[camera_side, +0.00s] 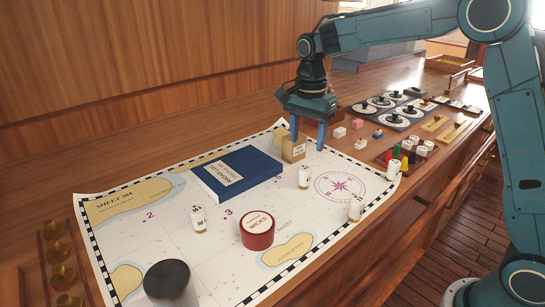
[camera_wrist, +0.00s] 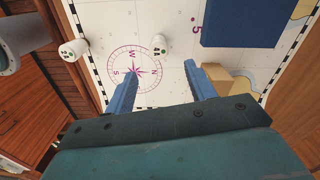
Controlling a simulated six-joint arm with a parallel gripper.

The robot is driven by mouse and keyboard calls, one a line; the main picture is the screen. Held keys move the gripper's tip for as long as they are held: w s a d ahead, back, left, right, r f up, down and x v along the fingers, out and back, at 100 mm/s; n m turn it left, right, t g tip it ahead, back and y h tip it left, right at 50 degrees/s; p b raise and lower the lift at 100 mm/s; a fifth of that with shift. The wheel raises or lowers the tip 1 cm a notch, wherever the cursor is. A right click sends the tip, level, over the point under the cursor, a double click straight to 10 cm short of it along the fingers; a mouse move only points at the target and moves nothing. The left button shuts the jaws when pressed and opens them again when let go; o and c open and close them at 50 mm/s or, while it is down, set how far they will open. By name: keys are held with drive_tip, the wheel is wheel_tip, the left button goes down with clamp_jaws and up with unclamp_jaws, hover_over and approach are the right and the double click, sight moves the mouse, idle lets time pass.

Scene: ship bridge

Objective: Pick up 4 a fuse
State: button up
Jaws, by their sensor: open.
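Small white cylinders with dark marks, which look like the fuses, stand on the chart (camera_side: 150,235). One (camera_side: 304,177) is near the compass rose, another (camera_side: 356,211) at the chart's right edge, a third (camera_side: 198,218) left of the red tin. Their marks are too small to read surely. My gripper (camera_side: 308,133) is open and empty above the chart, by a tan box (camera_side: 293,152). In the wrist view, one cylinder (camera_wrist: 160,46) lies beyond the gap between my fingers (camera_wrist: 162,74), and another (camera_wrist: 74,50) is further left. The box (camera_wrist: 222,80) is beside the right finger.
A blue book (camera_side: 238,172) lies left of the box. A red tin (camera_side: 257,232) and a dark-topped cylinder (camera_side: 169,280) stand toward the front. Small blocks (camera_side: 357,124), game pieces and round dials (camera_side: 379,102) crowd the right. Brass knobs (camera_side: 58,252) line the left edge.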

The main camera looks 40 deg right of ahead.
sight(306, 167)
wheel_tip(306, 167, down, 7)
drive_tip(key=shift+r, duration=0.2)
drive_tip(key=shift+s+a+f, duration=0.1)
drive_tip(key=shift+f, duration=2.5)
drive_tip(key=c, duration=1.1)
drive_tip(key=shift+o, duration=0.2)
drive_tip(key=shift+r, duration=0.15)
wheel_tip(306, 167, up, 20)
